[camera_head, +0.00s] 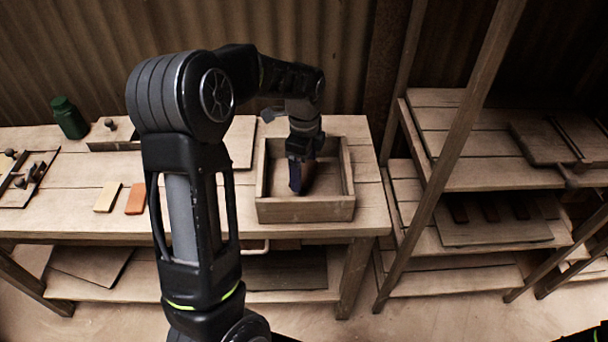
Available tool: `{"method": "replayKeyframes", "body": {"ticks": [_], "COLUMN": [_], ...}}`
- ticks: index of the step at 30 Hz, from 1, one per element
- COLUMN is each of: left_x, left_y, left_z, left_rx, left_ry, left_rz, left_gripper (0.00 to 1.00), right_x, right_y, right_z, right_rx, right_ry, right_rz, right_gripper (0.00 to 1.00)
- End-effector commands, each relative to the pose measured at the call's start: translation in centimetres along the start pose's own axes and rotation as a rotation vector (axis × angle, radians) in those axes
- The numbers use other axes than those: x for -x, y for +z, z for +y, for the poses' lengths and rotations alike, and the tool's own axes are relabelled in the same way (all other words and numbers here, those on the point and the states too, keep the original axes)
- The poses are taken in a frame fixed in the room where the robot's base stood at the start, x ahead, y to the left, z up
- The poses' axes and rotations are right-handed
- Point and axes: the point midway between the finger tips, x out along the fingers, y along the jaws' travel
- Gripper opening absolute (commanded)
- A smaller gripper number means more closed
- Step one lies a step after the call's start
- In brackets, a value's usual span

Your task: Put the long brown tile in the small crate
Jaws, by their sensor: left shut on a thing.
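The small crate (305,211) is an open wooden box at the right end of the workbench. My left gripper (299,180) reaches down into it from above, with its fingers inside the walls. It is shut on a dark brown piece (308,176), which seems to be the long brown tile. The fingers cover much of the piece. I cannot tell whether it touches the crate floor. My right gripper does not show.
A pale tile (107,197) and an orange tile (137,199) lie on the bench left of my arm. A green jar (69,118) stands at the back left. A tray (22,184) with knobbed tools lies at the left. A wooden shelf rack (480,174) stands right of the bench.

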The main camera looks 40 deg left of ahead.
Motion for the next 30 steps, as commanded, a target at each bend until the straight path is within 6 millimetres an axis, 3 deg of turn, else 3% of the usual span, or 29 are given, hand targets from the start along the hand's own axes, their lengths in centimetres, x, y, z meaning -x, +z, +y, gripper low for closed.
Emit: {"method": "replayKeyframes", "body": {"ticks": [6,18,19,24,30], "left_x": [-2.9,-3.5,-3.5,-3.4,-3.4], "left_y": [0.0,0.0,0.0,0.0,0.0], "left_z": [0.1,0.0,0.0,0.1,0.1], "left_rx": [0.000,0.000,0.000,0.000,0.000], "left_ry": [0.003,0.001,0.001,0.001,0.001], "left_rz": [0.000,0.000,0.000,0.000,0.000], "left_gripper": [0.42,0.42,0.88,1.00,1.00], "right_x": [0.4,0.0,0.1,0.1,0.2], "right_y": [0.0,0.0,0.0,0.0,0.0], "right_z": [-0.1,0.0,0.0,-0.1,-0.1], "right_rx": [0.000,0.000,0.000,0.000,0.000], "right_ry": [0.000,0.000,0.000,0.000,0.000], "right_rz": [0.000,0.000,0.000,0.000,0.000], "right_gripper": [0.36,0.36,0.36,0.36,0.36]}}
